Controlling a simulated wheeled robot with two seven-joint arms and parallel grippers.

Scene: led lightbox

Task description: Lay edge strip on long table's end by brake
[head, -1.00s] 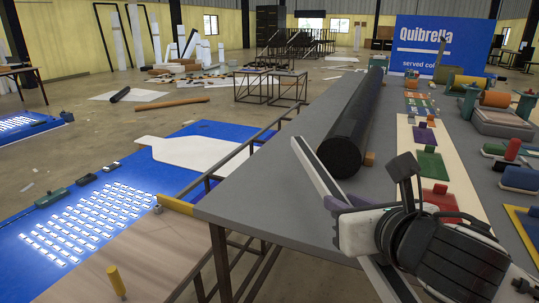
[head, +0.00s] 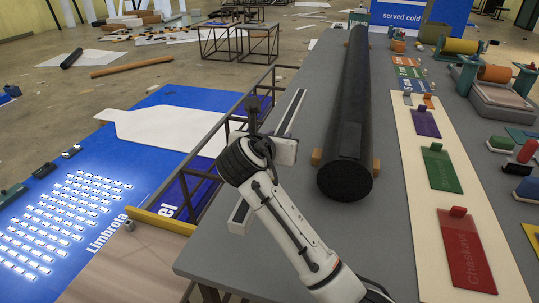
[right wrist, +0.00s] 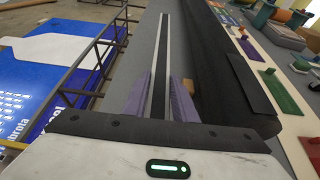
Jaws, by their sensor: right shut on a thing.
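The edge strip (head: 292,110), long and narrow with pale edges and a dark middle, is held in my right gripper (head: 278,152). In the head view it slants from upper right to lower left over the left side of the long grey table (head: 225,262); my gripper hides its middle. In the right wrist view the strip (right wrist: 161,65) runs away from me between the purple fingers (right wrist: 160,100), which are shut on it. I cannot tell if it touches the tabletop. My left gripper is not in view. I cannot tell which thing is the brake.
A long black roll (head: 345,150) lies on the table right of my gripper, with wooden blocks beside it. A cream board (head: 415,215) with coloured pieces lies further right. A dark metal frame (head: 205,185) and a yellow bar (head: 162,222) stand left of the table. The near left tabletop is clear.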

